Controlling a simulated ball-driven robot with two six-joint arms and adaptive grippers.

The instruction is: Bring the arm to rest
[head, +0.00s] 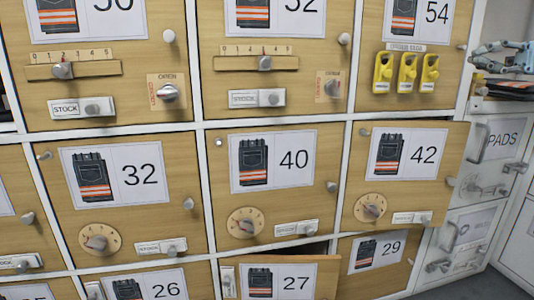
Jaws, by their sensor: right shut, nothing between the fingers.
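My right gripper (482,58) is at the upper right edge of the head view, in front of the grey unit beside the lockers. It is shut and empty, its fingers toward the left. It is clear of the locker door marked 54 (400,22). The rest of its arm is cut off by the picture edge. My left gripper is out of view.
Wooden locker doors fill the view, including door 32 (180,222) and door 40 (300,205), with knobs and dials. Door 42 (440,135) and door 27 (328,275) stand slightly ajar. Three yellow tags (408,73) hang on door 54. A drawer marked PADS (490,160) is below my right gripper.

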